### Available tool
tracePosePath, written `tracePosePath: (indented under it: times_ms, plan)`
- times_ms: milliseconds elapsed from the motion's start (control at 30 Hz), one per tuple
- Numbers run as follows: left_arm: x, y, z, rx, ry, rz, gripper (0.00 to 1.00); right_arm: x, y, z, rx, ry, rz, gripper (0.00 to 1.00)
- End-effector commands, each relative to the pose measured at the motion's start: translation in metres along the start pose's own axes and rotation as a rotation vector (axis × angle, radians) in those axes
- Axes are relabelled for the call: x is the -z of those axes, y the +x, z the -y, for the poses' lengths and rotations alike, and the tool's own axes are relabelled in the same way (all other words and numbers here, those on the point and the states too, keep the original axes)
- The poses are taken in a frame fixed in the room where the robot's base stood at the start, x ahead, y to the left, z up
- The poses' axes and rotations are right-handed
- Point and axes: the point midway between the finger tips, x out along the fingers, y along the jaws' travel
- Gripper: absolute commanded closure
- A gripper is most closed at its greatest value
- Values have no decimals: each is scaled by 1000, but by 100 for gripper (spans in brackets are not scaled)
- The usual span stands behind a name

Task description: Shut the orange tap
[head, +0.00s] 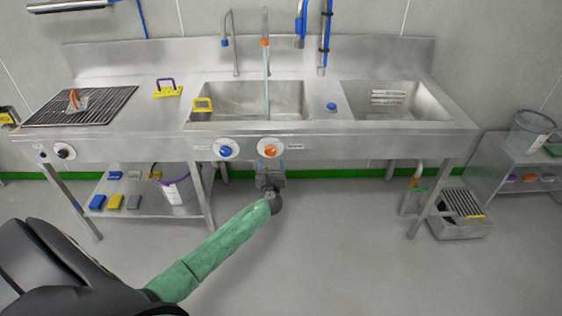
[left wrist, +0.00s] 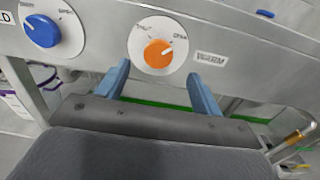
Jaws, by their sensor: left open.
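The orange tap (head: 270,150) is a round orange knob on a white dial on the sink's front panel. It also shows in the left wrist view (left wrist: 158,53), labelled as warm, with its pointer mark toward the upper right. In the head view a stream of water (head: 267,85) runs from the orange-marked spout into the left basin. My left gripper (head: 270,166) is just below and in front of the orange knob. In the left wrist view its two blue fingers (left wrist: 160,90) are apart, one on each side below the knob, with nothing between them. My right gripper is not in view.
A blue tap knob (head: 225,149) sits just left of the orange one. A shelf below holds a bucket (head: 174,188). The floor in front is clear.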

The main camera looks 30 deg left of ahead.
Motion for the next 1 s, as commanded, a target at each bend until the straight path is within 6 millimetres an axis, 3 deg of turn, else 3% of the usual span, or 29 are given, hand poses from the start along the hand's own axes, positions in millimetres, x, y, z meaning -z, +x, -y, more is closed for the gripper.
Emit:
tracePosePath:
  times_ms: [100,200,500,933,1000]
  plan:
    - [-2,13,0,-2,-1,0,33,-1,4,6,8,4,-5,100]
    - [-3,28,0,-1,-2,-1,33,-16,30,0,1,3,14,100]
    - [0,64,0,-2,-4,-3,33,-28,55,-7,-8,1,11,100]
    - [1,73,0,-1,-4,-3,33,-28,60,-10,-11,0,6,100]
    - [1,73,0,-1,-5,-3,43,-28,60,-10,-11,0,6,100]
